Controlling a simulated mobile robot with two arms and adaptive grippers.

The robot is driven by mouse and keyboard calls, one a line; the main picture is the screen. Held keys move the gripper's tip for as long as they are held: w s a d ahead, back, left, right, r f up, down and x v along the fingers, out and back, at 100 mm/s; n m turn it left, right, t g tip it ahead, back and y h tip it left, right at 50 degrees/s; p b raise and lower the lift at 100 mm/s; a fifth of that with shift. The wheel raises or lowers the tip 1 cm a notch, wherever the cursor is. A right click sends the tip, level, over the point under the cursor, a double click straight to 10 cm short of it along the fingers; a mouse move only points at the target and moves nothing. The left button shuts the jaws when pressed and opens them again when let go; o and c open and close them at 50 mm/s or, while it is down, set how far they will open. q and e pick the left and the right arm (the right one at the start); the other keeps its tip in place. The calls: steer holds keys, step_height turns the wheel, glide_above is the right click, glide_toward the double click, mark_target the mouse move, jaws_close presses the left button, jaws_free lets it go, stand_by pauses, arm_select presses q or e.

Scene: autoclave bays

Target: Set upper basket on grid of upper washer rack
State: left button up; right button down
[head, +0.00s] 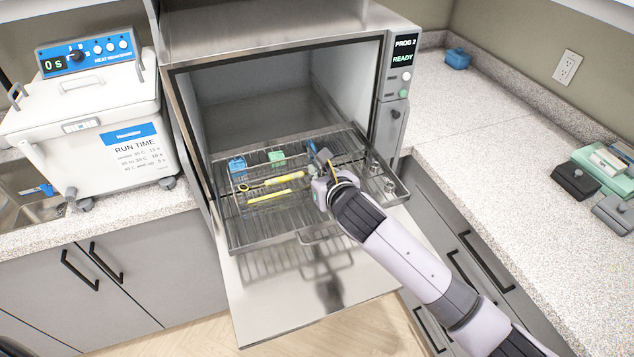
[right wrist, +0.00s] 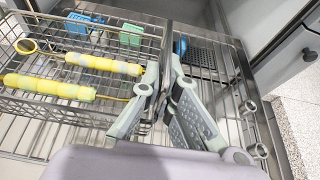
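The upper basket (head: 262,213) is a wire basket with yellow-handled tools, a blue block and a green block in it. It is at the upper washer rack (head: 250,243), a wire grid pulled out over the open door. It also shows at left in the right wrist view (right wrist: 60,98). I cannot tell whether its floor touches the grid. My right gripper (right wrist: 164,72) is at the basket's right wall, its fingertips close together on either side of the wire, shut on it. It also shows in the head view (head: 322,165). My left gripper is out of view.
The washer chamber (head: 260,95) behind the rack is open. A dark mesh piece (right wrist: 210,62) and a blue item (right wrist: 180,46) are right of the basket. The right counter (head: 480,130) has clear room.

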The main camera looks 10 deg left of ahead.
step_height(320, 180, down, 5)
steer(key=shift+r, duration=0.15)
stand_by(0.3)
steer(key=shift+f, duration=0.3)
steer(key=c, duration=1.8)
jaws_free()
steer(key=shift+r, duration=0.15)
steer(key=shift+s+d+r, duration=0.1)
steer(key=b+v, duration=0.1)
steer(key=v, duration=1)
steer(key=shift+s+d+r, duration=0.1)
steer(key=shift+s+d, duration=0.1)
steer(key=shift+s, duration=0.1)
